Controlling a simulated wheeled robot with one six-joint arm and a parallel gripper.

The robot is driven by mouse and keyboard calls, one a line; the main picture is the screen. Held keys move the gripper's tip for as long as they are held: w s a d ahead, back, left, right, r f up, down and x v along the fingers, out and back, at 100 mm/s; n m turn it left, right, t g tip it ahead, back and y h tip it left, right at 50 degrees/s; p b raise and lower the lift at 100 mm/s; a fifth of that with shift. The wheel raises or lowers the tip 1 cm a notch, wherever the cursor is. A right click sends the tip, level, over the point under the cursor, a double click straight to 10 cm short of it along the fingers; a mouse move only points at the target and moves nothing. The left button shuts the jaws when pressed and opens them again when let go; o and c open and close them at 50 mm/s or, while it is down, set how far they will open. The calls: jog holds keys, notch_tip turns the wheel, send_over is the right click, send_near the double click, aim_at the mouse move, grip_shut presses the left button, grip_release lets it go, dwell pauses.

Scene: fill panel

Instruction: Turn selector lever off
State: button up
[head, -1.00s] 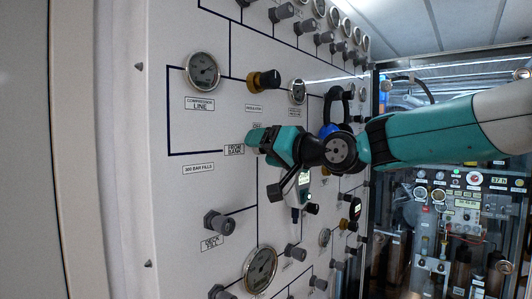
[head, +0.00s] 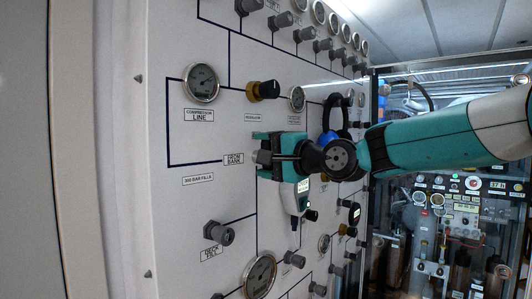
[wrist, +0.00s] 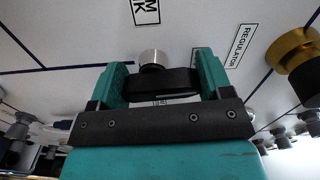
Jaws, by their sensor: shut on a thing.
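The selector lever is on the white panel (head: 205,140) beside the "FROM BANK" label (head: 233,159). In the wrist view its round metal hub (wrist: 153,58) meets the panel, and its black handle (wrist: 160,80) lies between my two teal fingers. My gripper (head: 262,156) is shut on the lever, close to the panel face, with one finger above and one below in the head view. The fingers and gripper body hide most of the lever in the head view.
A yellow-and-black regulator knob (head: 263,90) sticks out above my gripper. A compressor line gauge (head: 201,83) is at upper left, a deck fill valve (head: 219,232) at lower left and a large gauge (head: 260,275) below. More knobs crowd the panel to the right.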

jog(key=shift+m, duration=0.6)
jog(key=o, duration=0.9)
jog(key=shift+b+v, duration=3.9)
jog(key=shift+v, duration=4.85)
jog(key=shift+f, duration=0.1)
